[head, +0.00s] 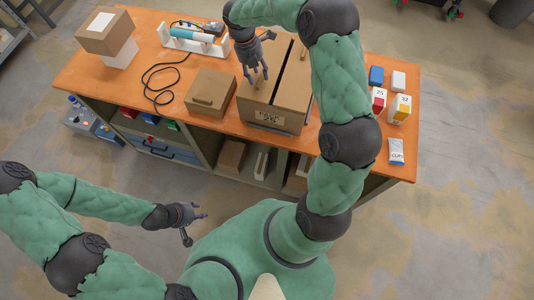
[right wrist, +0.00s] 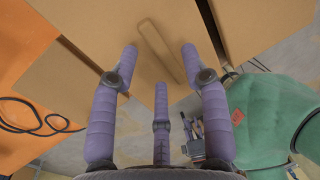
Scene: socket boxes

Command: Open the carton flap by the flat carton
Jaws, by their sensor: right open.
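The tan carton (head: 272,113), with a printed label on its front, stands on the workbench. Its top shows two flaps with a dark slit between them. The left flap (head: 265,56) lies beside the flat carton (head: 210,92), a low tan box just left of it. My right gripper (head: 257,78) is open over this left flap. In the right wrist view its fingers (right wrist: 160,70) are spread around a raised tan strip (right wrist: 155,42) on the flap; contact cannot be told. My left gripper (head: 197,224) is open and empty, in front of the bench, far from the carton.
A stacked box (head: 105,32) and a white rack (head: 190,40) with a cable stand at the left back of the orange bench (head: 345,98). Several small boxes (head: 400,108) and a packet (head: 396,151) lie at the right.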

